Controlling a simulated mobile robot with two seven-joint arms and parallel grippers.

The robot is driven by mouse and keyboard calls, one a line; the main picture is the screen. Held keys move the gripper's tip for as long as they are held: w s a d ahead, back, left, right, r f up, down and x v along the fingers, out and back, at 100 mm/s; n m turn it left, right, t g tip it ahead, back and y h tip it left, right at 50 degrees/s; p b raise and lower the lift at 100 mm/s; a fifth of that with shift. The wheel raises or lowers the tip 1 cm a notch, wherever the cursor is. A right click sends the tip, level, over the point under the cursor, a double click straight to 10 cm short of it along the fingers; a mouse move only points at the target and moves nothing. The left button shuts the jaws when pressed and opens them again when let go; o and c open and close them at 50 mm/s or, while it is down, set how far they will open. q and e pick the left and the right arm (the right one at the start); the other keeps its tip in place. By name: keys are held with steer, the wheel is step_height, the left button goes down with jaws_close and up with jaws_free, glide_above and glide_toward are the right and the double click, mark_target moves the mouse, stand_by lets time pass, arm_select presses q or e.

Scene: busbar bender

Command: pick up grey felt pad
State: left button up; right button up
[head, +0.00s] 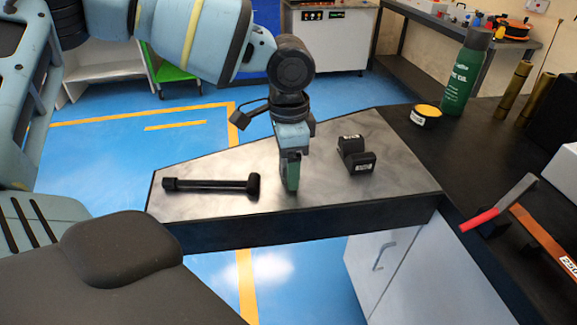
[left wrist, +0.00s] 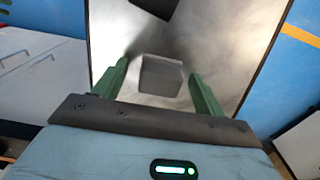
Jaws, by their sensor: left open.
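The grey felt pad (left wrist: 160,76) looks like a small grey block on the metal worktop in the left wrist view. It lies between and a little beyond the two green fingers of my left gripper (left wrist: 160,84), with a gap on each side. In the head view my left gripper (head: 290,172) points down over the middle of the metal worktop (head: 220,165). One green finger shows there, and the pad is hidden behind the gripper. My left gripper is open and holds nothing. My right gripper is not in view.
A black bar tool (head: 210,187) lies left of the gripper, and black blocks (head: 356,154) stand to its right. The dark bench (head: 440,150) at the right holds a yellow-topped tin (head: 426,114), a green bottle (head: 467,75) and a red-handled tool (head: 480,221). The worktop's front edge is close.

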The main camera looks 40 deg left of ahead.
arm_select(q)
steer(key=c, duration=1.1)
step_height(320, 180, up, 10)
steer(key=shift+r, duration=0.1)
